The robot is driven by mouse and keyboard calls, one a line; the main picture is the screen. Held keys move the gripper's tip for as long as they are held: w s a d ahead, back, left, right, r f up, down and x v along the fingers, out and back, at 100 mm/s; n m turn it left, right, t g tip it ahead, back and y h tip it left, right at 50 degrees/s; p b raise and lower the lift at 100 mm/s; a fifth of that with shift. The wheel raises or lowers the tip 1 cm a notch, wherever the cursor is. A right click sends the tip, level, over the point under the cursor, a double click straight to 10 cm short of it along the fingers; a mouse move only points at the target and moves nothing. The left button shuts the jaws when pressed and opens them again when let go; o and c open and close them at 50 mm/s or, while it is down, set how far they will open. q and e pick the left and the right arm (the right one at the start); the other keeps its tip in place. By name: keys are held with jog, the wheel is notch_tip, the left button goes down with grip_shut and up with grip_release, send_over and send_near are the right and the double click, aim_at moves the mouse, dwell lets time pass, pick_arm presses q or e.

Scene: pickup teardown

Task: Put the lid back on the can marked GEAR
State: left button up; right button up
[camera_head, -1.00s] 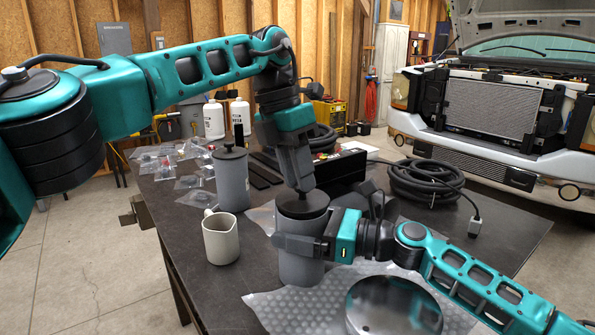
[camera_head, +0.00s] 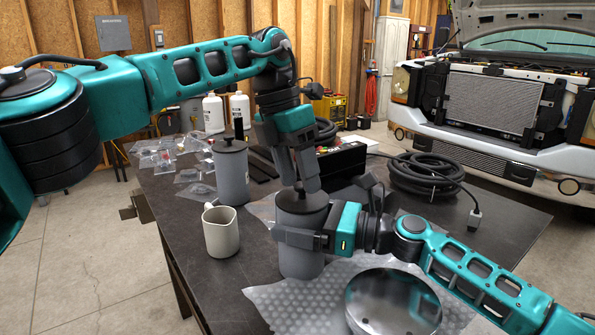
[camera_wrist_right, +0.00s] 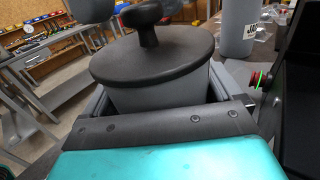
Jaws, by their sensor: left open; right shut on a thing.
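A grey can (camera_head: 300,265) stands on the table with a dark round lid (camera_head: 287,207) on top. No GEAR marking shows on its visible side. My right gripper (camera_head: 288,240) is shut around the can's upper body. In the right wrist view the lid (camera_wrist_right: 150,62) covers the can's mouth and looks roughly level; whether it is fully seated I cannot tell. Its black knob (camera_wrist_right: 148,22) stands up from the middle. My left gripper (camera_head: 307,186) is open, pointing down just above the lid, its fingers close to the knob.
A second lidded grey can (camera_head: 231,172) stands behind left; a partly hidden label shows in the wrist view (camera_wrist_right: 250,32). A cream pitcher (camera_head: 221,232) stands left of the held can. Bubble wrap (camera_head: 280,305) and a shiny round bowl-like object (camera_head: 393,302) lie in front. A coiled black hose (camera_head: 425,175) lies right.

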pick_arm(q)
jog(key=v, duration=0.7)
jog(key=shift+r, duration=0.25)
dwell(0.3)
pick_arm(e)
jog(key=o, duration=1.2)
pick_arm(q)
jog(key=shift+f, duration=0.25)
pick_arm(e)
jog(key=v, duration=1.3)
pick_arm(q)
jog(key=shift+a, duration=0.1)
